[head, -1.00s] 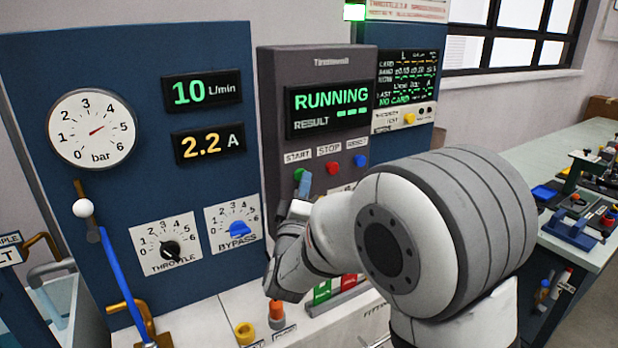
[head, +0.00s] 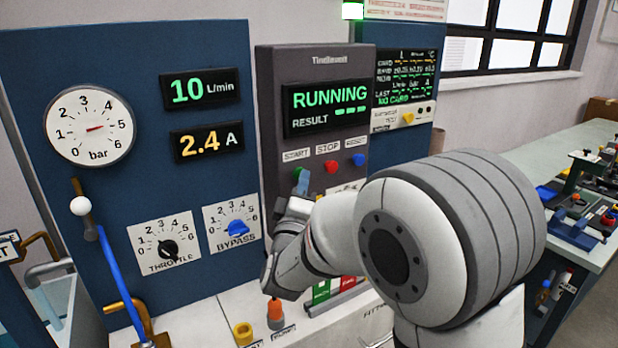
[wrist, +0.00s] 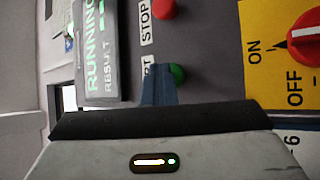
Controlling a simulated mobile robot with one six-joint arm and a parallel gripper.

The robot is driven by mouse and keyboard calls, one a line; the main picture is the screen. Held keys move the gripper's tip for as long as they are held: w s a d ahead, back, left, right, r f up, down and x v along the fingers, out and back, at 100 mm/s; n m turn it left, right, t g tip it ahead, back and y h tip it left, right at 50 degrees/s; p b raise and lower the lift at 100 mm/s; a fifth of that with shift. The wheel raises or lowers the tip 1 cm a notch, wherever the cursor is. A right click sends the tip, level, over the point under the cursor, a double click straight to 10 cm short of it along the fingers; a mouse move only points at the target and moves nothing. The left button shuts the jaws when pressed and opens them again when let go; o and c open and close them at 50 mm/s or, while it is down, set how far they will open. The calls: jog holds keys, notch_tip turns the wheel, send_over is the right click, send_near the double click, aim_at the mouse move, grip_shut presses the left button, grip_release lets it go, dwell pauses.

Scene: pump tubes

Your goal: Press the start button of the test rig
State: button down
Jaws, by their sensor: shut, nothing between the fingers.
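The green start button (head: 298,172) is on the grey test rig panel (head: 270,120), under the START label. It is partly hidden behind my fingers. In the wrist view the start button (wrist: 178,73) shows at the fingertips. My gripper (head: 302,184) is shut and empty, its blue fingers (wrist: 158,84) at the button. I cannot tell whether they touch it. The rig's display (head: 328,105) reads RUNNING, with dashes for the result. The red stop button (head: 331,166) is just right of the start button.
A blue reset button (head: 359,160) is right of stop. A blue panel on the left holds a pressure gauge (head: 90,127), flow and current readouts, a throttle knob (head: 168,248) and a bypass knob (head: 237,228). A red ON/OFF switch (wrist: 306,38) is close by in the wrist view.

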jog(key=shift+a+r, duration=0.15)
jog(key=shift+r, duration=0.1)
jog(key=s+d, duration=0.1)
jog(key=s+d+b, duration=0.1)
jog(key=s, duration=0.1)
jog(key=s+d, duration=0.1)
jog(key=shift+s+d+f, duration=0.15)
jog(key=shift+s+f, duration=0.1)
jog(key=shift+s, duration=0.1)
dwell(0.4)
